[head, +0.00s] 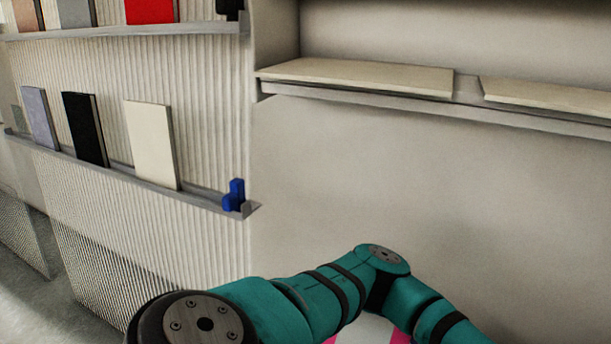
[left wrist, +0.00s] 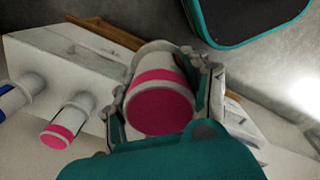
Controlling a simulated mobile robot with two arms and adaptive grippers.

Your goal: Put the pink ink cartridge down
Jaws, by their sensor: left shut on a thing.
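In the left wrist view, the pink ink cartridge (left wrist: 160,108) is a white cylinder with a pink band and a pink end face turned toward the camera. My left gripper (left wrist: 166,82) is shut around it, one finger on each side. The far end of the cartridge is hidden. In the head view my teal left arm crosses the bottom, and its gripper is out of frame. My right gripper is in neither view.
In the left wrist view, a smaller pink-ended cylinder (left wrist: 68,122) and a blue-banded one (left wrist: 14,98) stick out of a white block (left wrist: 70,65). In the head view, a ledge (head: 130,178) carries upright panels and a blue object (head: 234,195). Pale boards (head: 360,76) lie on a shelf.

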